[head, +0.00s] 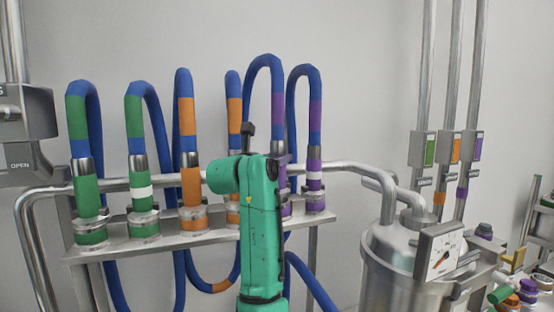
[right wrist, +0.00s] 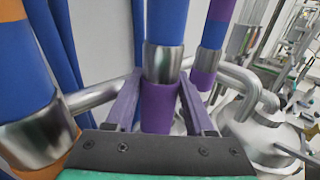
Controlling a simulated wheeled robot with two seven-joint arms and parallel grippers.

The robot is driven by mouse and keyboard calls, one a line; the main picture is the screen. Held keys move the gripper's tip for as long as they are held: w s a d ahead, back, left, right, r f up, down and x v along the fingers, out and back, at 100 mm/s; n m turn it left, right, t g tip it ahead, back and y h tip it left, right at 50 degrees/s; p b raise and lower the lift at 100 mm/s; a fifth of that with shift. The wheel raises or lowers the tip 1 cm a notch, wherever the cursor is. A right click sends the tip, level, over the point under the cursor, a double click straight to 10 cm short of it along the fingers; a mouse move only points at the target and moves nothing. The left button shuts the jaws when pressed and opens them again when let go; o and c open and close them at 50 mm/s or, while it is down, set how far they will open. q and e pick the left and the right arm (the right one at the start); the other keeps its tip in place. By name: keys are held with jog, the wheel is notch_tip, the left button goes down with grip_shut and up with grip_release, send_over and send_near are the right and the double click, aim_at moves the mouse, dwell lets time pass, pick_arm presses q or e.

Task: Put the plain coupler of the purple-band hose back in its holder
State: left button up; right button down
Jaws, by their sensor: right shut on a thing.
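The plain purple coupler (right wrist: 160,108) is between the two fingers of my right gripper (right wrist: 161,84), which is shut on it. A metal collar (right wrist: 164,64) and the blue hose rise above the fingers. In the head view, the purple-band hose (head: 278,106) arches down to this coupler (head: 286,192), which stands roughly upright at the rack, partly hidden by my green right arm. Its holder is mostly hidden behind my arm, so I cannot tell whether the coupler is seated. The other purple coupler (head: 315,184), with a white stripe, stands just right of it. My left gripper is out of view.
The steel rack (head: 160,243) also holds green couplers (head: 88,200) and orange couplers (head: 192,189) to the left. A steel pipe (head: 345,168) runs behind. A steel tank (head: 400,265) with a gauge (head: 437,250) stands at the right, near the neighbouring hoses.

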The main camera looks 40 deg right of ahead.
jog(key=shift+f, duration=0.3)
jog(key=shift+f+b, duration=0.45)
jog(key=shift+b, duration=0.2)
jog(key=shift+f, duration=0.2)
dwell(0.4)
jog(key=shift+c, duration=0.9)
grip_release()
